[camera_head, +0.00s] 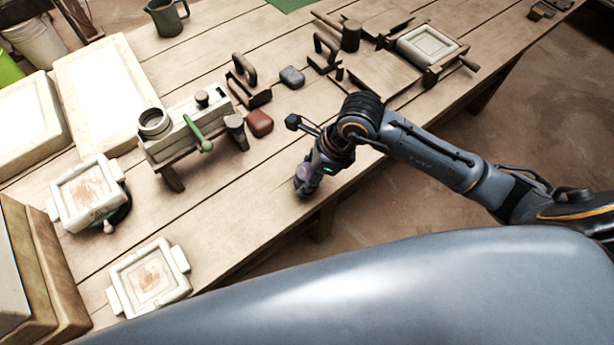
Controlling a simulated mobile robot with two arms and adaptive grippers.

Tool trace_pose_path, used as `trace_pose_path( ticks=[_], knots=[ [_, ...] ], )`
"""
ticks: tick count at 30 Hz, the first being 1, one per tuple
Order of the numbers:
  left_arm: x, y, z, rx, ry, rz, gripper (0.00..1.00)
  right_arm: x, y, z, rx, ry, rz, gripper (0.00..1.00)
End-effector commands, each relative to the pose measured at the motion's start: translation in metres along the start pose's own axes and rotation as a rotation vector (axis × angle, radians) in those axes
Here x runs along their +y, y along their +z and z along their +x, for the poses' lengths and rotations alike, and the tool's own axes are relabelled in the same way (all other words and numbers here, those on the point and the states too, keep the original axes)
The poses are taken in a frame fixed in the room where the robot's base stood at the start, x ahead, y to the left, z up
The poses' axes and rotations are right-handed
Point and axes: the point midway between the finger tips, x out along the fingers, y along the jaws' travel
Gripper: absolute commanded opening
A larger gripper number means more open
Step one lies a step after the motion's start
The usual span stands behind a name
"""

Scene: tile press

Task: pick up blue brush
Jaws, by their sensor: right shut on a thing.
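My right arm reaches in from the right, and its gripper (303,185) points down at the front edge of the wooden table. The right gripper is shut on a small bluish-purple thing (304,171), which I take for the blue brush. The fingers and wrist hide most of it, so its bristles and full shape cannot be made out. I cannot tell whether it still touches the table. No other blue brush shows on the table. My left gripper is not in view.
The wooden table (235,210) is bare left of the gripper. A press with a green handle (196,132), a dark red block (259,123) and a grey block (291,77) stand behind. White tile moulds (151,280) lie at left. A framed tile press (427,47) stands at upper right.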

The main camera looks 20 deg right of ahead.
Motion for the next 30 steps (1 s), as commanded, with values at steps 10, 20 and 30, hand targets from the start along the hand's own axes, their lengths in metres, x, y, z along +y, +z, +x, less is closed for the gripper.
trace_pose_path(
  ticks=[10, 20, 30],
  knots=[
    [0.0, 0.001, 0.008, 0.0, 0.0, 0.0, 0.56, 0.034, -0.004, -0.077, -0.001, -0.006, -0.006, 0.21],
    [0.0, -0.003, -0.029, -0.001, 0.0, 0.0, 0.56, 0.074, -0.025, -0.122, 0.005, 0.004, 0.001, 0.21],
    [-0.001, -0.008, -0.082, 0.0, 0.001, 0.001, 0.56, 0.093, -0.038, -0.137, 0.003, 0.003, 0.003, 0.21]
  ],
)
